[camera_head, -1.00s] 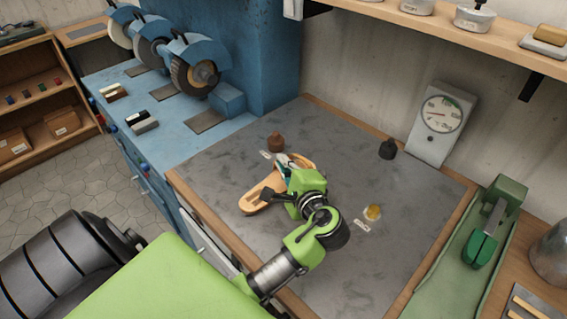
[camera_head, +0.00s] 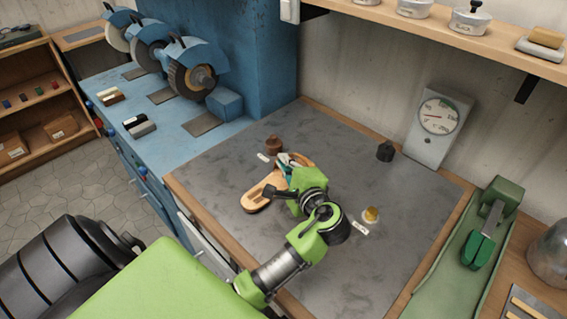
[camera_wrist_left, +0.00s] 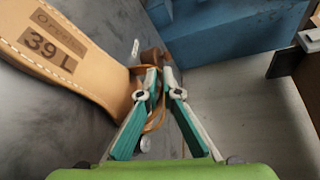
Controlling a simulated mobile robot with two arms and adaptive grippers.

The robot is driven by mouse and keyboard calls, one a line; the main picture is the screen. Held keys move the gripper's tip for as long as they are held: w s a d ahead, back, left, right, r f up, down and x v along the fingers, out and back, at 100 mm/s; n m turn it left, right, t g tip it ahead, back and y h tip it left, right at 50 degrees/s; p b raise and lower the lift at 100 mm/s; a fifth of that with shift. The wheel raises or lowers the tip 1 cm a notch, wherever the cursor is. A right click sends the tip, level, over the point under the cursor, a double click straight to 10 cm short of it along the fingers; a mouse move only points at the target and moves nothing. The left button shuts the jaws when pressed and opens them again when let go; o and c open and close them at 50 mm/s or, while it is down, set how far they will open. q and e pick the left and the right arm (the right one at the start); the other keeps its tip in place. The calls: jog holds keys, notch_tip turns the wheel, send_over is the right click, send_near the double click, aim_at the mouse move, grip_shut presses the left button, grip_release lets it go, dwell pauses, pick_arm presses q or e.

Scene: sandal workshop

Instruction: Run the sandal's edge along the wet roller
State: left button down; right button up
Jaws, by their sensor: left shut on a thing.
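A tan sandal (camera_head: 258,194) marked "39 L" is over the grey worktop, its toe pointing to the front left. In the left wrist view its sole (camera_wrist_left: 58,45) fills the upper left. My left gripper (camera_head: 290,165) is shut on the sandal at its rear part; the exact contact is partly hidden. In the wrist view the teal fingers (camera_wrist_left: 160,82) come together beside an orange strap (camera_wrist_left: 156,118). I cannot make out for certain which thing is the wet roller. A small pot with something yellow (camera_head: 371,214) stands right of the gripper. My right gripper is not in view.
A dial gauge (camera_head: 438,117) leans at the wall. Grinding wheels (camera_head: 192,77) stand at the back left. The worktop (camera_head: 410,200) is mostly clear on the right.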

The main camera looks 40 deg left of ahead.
pick_arm(q)
jog(key=shift+w+d+r, duration=0.1)
jog(key=shift+w, duration=0.2)
jog(key=shift+w, duration=0.55)
jog(key=shift+w+d, duration=0.1)
jog(key=shift+w, duration=0.15)
dwell(0.3)
jog(key=shift+w, duration=0.45)
jog(key=shift+d, duration=0.15)
dwell(1.1)
jog(key=shift+w, duration=0.2)
jog(key=shift+w, duration=0.2)
jog(key=shift+d, duration=0.1)
